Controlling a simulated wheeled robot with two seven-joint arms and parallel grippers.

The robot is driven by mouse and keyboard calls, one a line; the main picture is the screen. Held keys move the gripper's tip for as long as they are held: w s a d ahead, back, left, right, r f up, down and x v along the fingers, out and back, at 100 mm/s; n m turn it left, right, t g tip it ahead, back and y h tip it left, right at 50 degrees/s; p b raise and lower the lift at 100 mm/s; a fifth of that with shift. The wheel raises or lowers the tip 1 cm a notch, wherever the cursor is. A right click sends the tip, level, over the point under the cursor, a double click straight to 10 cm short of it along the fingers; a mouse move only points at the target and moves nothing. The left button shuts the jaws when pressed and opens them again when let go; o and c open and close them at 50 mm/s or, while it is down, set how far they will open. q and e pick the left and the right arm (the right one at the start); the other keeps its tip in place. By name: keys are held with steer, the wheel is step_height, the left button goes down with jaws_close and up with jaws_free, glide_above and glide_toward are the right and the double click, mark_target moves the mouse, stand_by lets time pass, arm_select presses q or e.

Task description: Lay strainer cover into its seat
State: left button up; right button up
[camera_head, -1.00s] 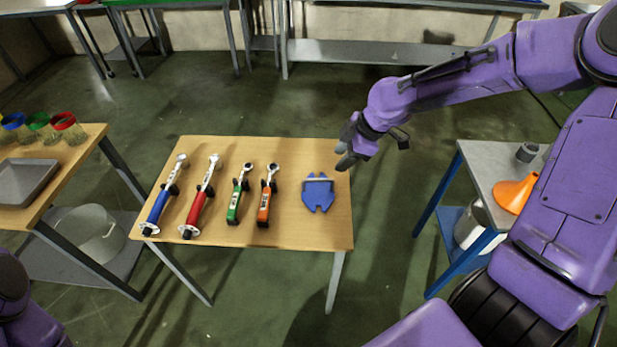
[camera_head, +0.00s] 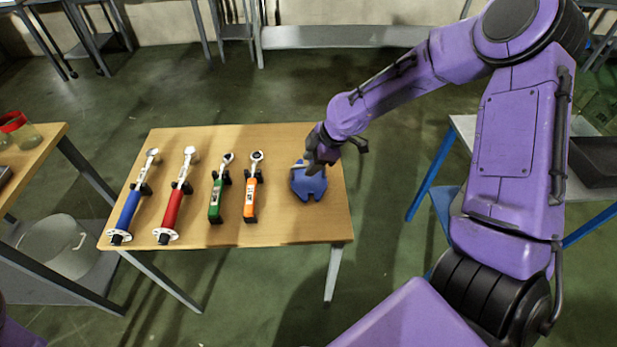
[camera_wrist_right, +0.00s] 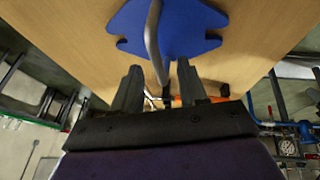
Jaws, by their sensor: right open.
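The strainer cover appears to be the blue notched plate (camera_head: 309,189) with a grey bar handle, lying at the right end of the wooden table. It also shows in the right wrist view (camera_wrist_right: 185,32), with its grey handle (camera_wrist_right: 153,45) arching towards the fingers. My right gripper (camera_head: 318,163) is at the plate's far edge, partly covering it in the head view. In the wrist view its two fingers (camera_wrist_right: 160,82) are apart, with the handle end between them in the picture; contact cannot be told. I cannot identify the seat. My left gripper is not in view.
Blue (camera_head: 128,210), red (camera_head: 173,210), green (camera_head: 216,199) and orange (camera_head: 250,197) handled tools lie left of the plate on the wooden table (camera_head: 270,233). A side table stands left, with a metal pot (camera_head: 62,243) on its lower shelf. A blue-legged table (camera_head: 465,127) stands right.

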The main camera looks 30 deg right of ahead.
mark_target(303, 186)
steer(key=x, duration=0.3)
steer(key=shift+w+d+f, duration=0.1)
steer(key=shift+d+f, duration=0.05)
jaws_close()
stand_by(1.1)
